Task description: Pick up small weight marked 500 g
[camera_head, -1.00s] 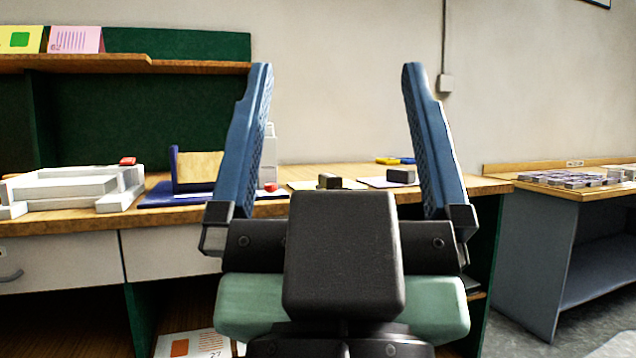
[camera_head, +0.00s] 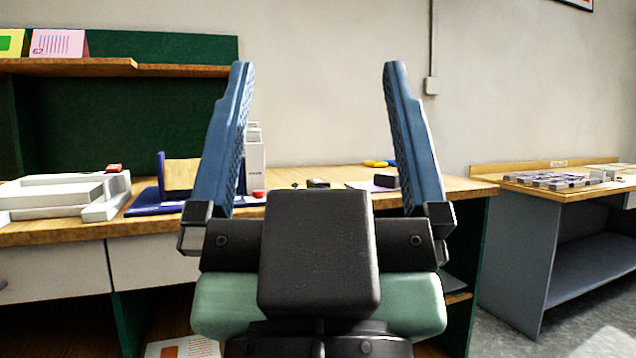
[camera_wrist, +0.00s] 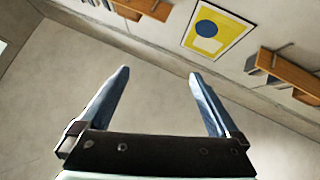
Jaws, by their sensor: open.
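Two small dark blocks sit on the wooden desk in the head view. One dark block (camera_head: 318,183) is mostly hidden behind my gripper's body. The other dark block (camera_head: 385,181) is beside my right finger, on a pale sheet. No 500 g marking is readable on either, so I cannot tell which is the named weight. My gripper (camera_head: 318,70) is open and empty, fingers pointing up and wide apart in front of the desk. In the wrist view my gripper (camera_wrist: 158,75) has nothing between its fingers, and no weight shows.
The wooden desk (camera_head: 455,187) also holds white trays (camera_head: 60,195), a blue stand (camera_head: 160,200), a white bottle-like object (camera_head: 256,155) and yellow-and-blue items (camera_head: 378,163). A second table (camera_head: 540,190) stands right, across a floor gap. The wrist view shows a poster (camera_wrist: 218,27) and wall shelves (camera_wrist: 290,75).

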